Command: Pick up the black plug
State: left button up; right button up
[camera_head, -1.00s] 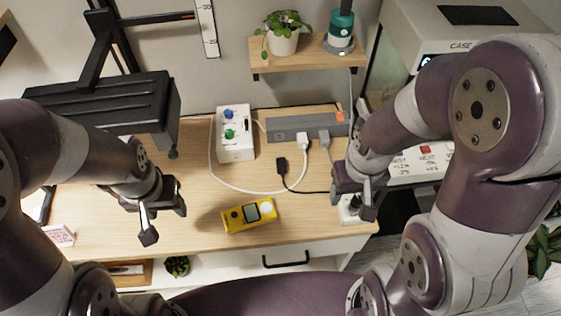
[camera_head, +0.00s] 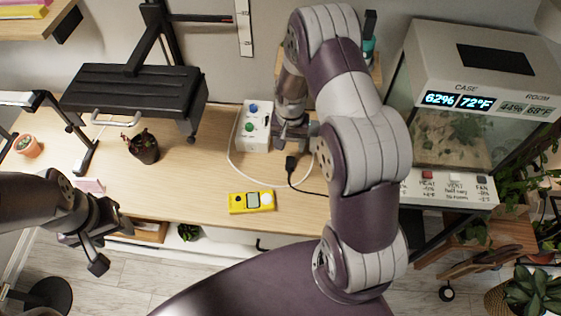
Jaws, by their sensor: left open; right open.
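The black plug (camera_head: 291,163) lies on the wooden desk (camera_head: 205,165), with its thin black cord running to the right and under my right arm. My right gripper (camera_head: 292,137) is open and hangs just behind the plug, close to the white box's right side. Its fingers are partly hidden by the arm, and I cannot tell its height above the desk. My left gripper (camera_head: 103,243) is open and empty near the desk's front left edge, far from the plug.
The white box (camera_head: 255,127) with blue and green knobs stands left of my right gripper. A yellow meter (camera_head: 251,202) lies in front of the plug. A white cable (camera_head: 231,163) curves around. My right arm hides the power strip. A terrarium (camera_head: 450,125) stands at right.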

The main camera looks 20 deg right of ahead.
send_over(289, 164)
notch_tip(289, 164, down, 5)
jog(key=shift+w+f+p, duration=0.1)
jog(key=shift+p, duration=0.3)
jog(key=shift+f, duration=0.4)
jog(key=f, duration=0.1)
jog(key=f+p, duration=0.2)
jog(key=f, duration=0.1)
jog(key=shift+s+f, duration=0.1)
jog(key=shift+s, duration=0.15)
jog(key=shift+d+f, duration=0.1)
jog(key=shift+f, duration=0.25)
grip_shut()
